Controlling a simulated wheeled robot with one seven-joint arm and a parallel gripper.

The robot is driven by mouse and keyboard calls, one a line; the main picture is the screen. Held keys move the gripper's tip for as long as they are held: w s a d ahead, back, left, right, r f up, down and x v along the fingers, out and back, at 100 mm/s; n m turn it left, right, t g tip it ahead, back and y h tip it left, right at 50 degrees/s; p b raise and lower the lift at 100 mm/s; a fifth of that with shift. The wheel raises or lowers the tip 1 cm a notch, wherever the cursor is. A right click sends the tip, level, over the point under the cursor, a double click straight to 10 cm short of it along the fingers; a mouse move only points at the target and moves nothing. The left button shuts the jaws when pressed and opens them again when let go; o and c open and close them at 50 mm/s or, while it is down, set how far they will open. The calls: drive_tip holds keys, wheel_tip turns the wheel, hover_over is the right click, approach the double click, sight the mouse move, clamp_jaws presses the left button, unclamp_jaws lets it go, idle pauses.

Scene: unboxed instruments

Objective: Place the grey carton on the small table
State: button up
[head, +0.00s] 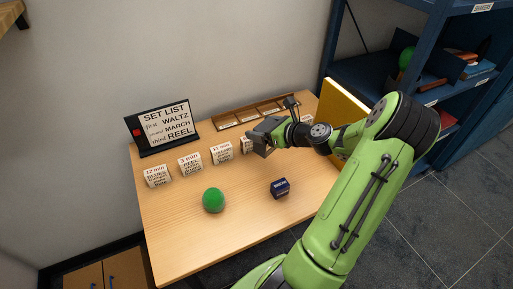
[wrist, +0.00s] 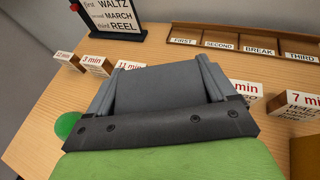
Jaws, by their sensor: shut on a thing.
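My gripper (head: 268,134) reaches over the wooden table (head: 240,228) toward its back middle. It is shut on the grey carton (wrist: 160,88), which shows as a dark grey flat face between the two fingers in the wrist view. In the head view the grey carton (head: 262,146) is small and partly merged with the fingers. It appears held above the table top, close to the row of white cards; the exact gap below it cannot be told.
Several white cards (head: 190,163) stand in a row, with a set list sign (head: 166,126) and a labelled wooden tray (wrist: 245,42) behind. A green ball (head: 213,200) and a dark blue box (head: 280,188) sit in front. A yellow panel (head: 343,106) and blue shelves (head: 370,72) stand right.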

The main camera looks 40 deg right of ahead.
sight(263, 149)
drive_tip(key=f+b, duration=0.1)
drive_tip(key=f, duration=0.3)
drive_tip(key=f+b, duration=0.2)
drive_tip(key=f, duration=0.3)
drive_tip(key=shift+s+a+b, duration=0.15)
drive_tip(key=shift+s+b, duration=0.05)
drive_tip(key=shift+b, duration=0.1)
drive_tip(key=shift+r, duration=0.15)
